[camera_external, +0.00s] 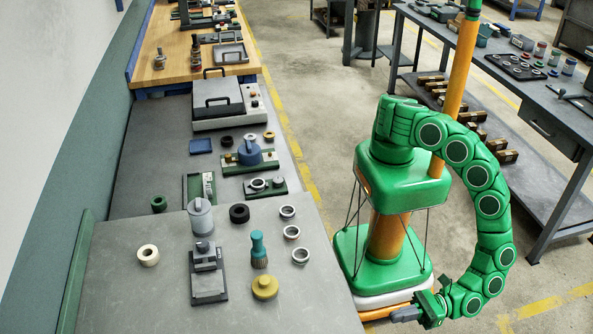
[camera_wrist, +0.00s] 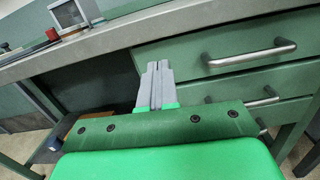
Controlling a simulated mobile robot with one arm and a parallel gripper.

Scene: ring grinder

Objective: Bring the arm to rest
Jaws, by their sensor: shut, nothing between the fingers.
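My green arm curves out to the right of its column in the external view and bends back down at the bottom. My gripper (camera_external: 405,314) hangs low beside the near right corner of the grey bench, outside its edge. In the wrist view the grey fingers of my gripper (camera_wrist: 158,70) lie side by side, shut, with nothing between them. They point toward the front of a bench with green drawers (camera_wrist: 225,60).
The near grey bench (camera_external: 120,285) holds several rings, a yellow knob (camera_external: 265,287), a teal brush (camera_external: 259,249) and a small fixture (camera_external: 208,280). A grey table (camera_external: 545,95) stands at the right. The floor (camera_external: 310,80) between is clear. Drawer handles (camera_wrist: 250,54) stick out.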

